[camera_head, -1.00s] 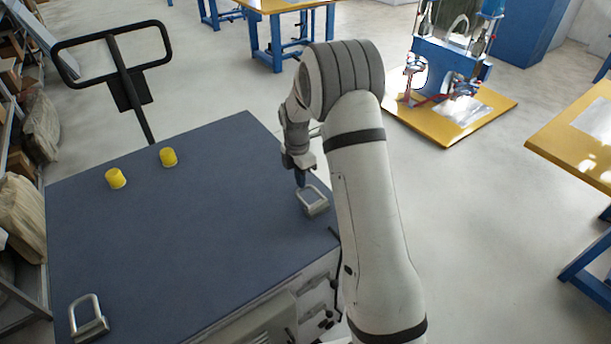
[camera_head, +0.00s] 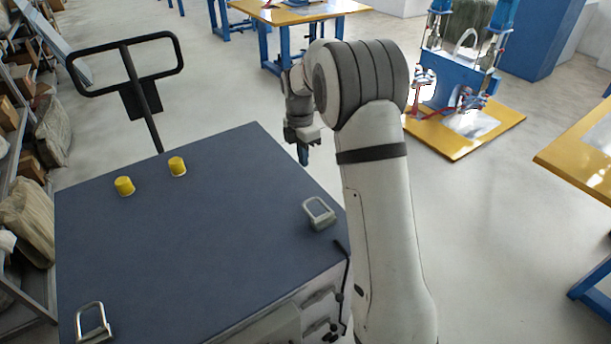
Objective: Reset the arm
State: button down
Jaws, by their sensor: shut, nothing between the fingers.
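My arm reaches up from the lower right and bends over at the top, with my gripper (camera_head: 304,155) hanging down at the end of it. The gripper is shut and empty.
Two yellow caps (camera_head: 124,186) (camera_head: 177,166) stand at the back left of the top. A second metal handle (camera_head: 92,322) is at the front left. A blue machine with a yellow base (camera_head: 470,140) stands behind right. A yellow table (camera_head: 580,150) is at right. Shelves (camera_head: 25,220) line the left.

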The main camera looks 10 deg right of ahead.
jog(key=s+d+r+m+t, duration=0.1)
jog(key=s+r+m+t, duration=0.1)
jog(key=s+r+m, duration=1.1)
jog(key=s+d+f+m+t, duration=0.1)
jog(key=s+m, duration=0.8)
jog(key=s, duration=1.1)
jog(key=shift+s+f+t, duration=0.25)
jog(key=shift+f+t, duration=0.4)
jog(key=shift+t, duration=0.15)
